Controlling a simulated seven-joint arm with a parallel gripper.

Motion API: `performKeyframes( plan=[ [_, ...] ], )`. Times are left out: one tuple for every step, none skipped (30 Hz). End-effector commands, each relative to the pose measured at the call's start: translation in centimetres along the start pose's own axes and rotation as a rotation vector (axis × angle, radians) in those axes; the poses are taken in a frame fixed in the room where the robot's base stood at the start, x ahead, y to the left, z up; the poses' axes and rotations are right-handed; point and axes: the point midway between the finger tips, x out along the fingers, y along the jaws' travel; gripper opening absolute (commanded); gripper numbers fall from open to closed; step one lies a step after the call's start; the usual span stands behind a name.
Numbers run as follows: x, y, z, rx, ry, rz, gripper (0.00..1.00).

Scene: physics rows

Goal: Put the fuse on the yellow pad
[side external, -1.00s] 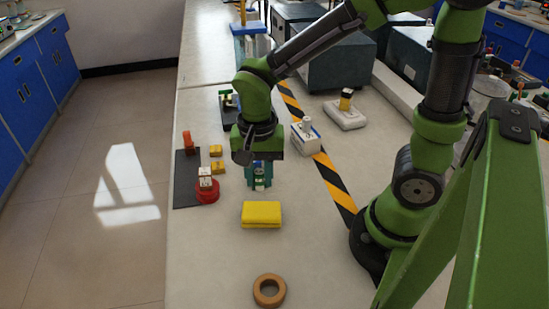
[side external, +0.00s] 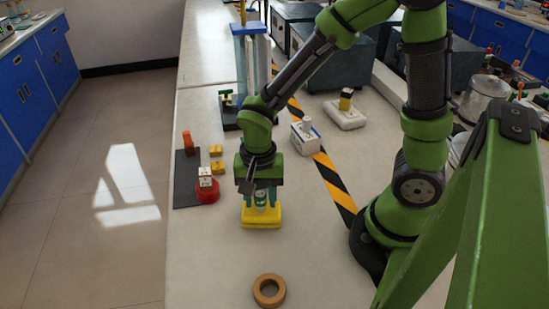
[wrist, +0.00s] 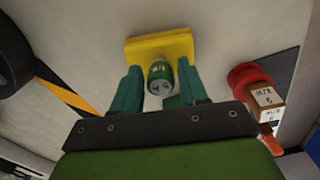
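The fuse (side external: 261,199) is a small green cylinder with a pale, marked end. It is between the teal fingers of my gripper (side external: 260,198), which look shut on it. In the wrist view the fuse (wrist: 160,78) is between the two fingers (wrist: 161,92), with its marked end towards the camera. The yellow pad (side external: 262,221) lies flat on the table directly under the gripper. In the wrist view the pad (wrist: 150,46) shows behind the fuse. I cannot tell whether the fuse touches the pad.
A red round base with a white block (side external: 206,188) stands left of the pad, by a dark mat (side external: 184,190) and small yellow blocks (side external: 216,159). A tan ring (side external: 269,291) lies in front. A white device (side external: 305,136) stands behind right, near the striped tape. Table around the pad is clear.

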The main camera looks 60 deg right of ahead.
Motion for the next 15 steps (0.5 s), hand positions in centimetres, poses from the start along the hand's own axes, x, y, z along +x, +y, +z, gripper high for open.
performKeyframes(
  plan=[
    [0.0, 0.0, 0.0, 0.0, 0.0, 0.0, 0.51],
    [0.0, 0.0, 0.0, 0.0, 0.0, 0.0, 0.54],
    [0.0, 0.0, 0.0, 0.0, 0.0, 0.0, 0.54],
    [0.0, 0.0, 0.0, 0.0, 0.0, 0.0, 0.54],
    [0.0, 0.0, 0.0, 0.0, 0.0, 0.0, 0.54],
    [0.0, 0.0, 0.0, 0.0, 0.0, 0.0, 0.54],
    [0.0, 0.0, 0.0, 0.0, 0.0, -0.001, 0.54],
    [0.0, 0.0, 0.0, 0.0, 0.0, -0.001, 0.54],
    [-0.1, 0.0, 0.0, 0.0, 0.0, -0.001, 0.54],
    [-0.1, 0.0, 0.0, 0.0, 0.001, -0.001, 0.54],
    [-0.2, 0.0, 0.0, 0.0, 0.001, -0.002, 0.54],
    [-0.5, -0.1, 0.0, -0.001, 0.002, -0.003, 0.54],
    [-0.8, -0.1, 0.0, -0.001, 0.002, -0.003, 0.54],
    [-1.1, -0.1, -0.1, -0.001, 0.002, -0.004, 0.54],
    [-1.7, -0.1, -0.1, 0.0, 0.003, -0.005, 0.54]
  ],
)
